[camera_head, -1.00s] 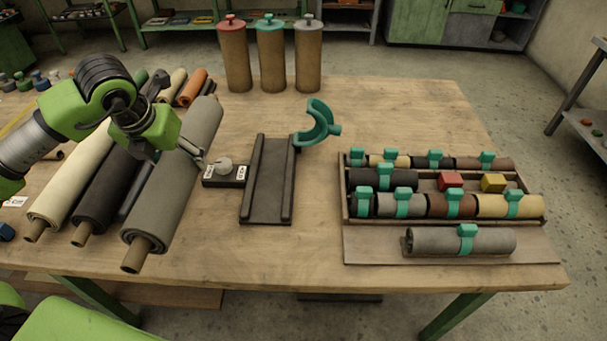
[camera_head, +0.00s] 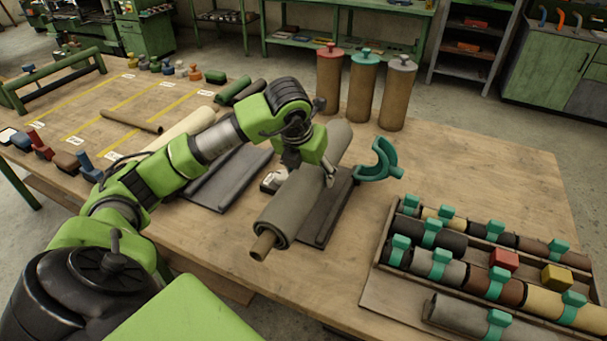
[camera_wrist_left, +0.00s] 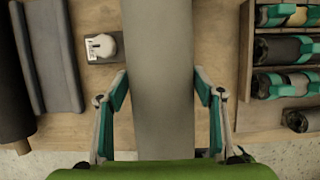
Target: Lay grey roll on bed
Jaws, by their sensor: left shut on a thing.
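The grey roll (camera_head: 290,205) is a long wrapped sheet on a brown core. My left gripper (camera_head: 328,172) is shut on it near its far half. In the left wrist view the grey roll (camera_wrist_left: 160,70) runs lengthwise between the two teal-padded fingers (camera_wrist_left: 160,95). The bed (camera_head: 326,212) is a dark tray with raised side rails, partly hidden under the roll. The roll lies over its left side in the head view, roughly along it. I cannot tell whether they touch. My right gripper is not in view.
A small white-knobbed device (camera_head: 272,181) stands left of the bed. A teal curved holder (camera_head: 378,163) is at its far right. A rack of banded rolls (camera_head: 480,255) fills the right. A dark grey tray (camera_head: 228,182) lies left. Three capped tubes (camera_head: 363,90) stand behind.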

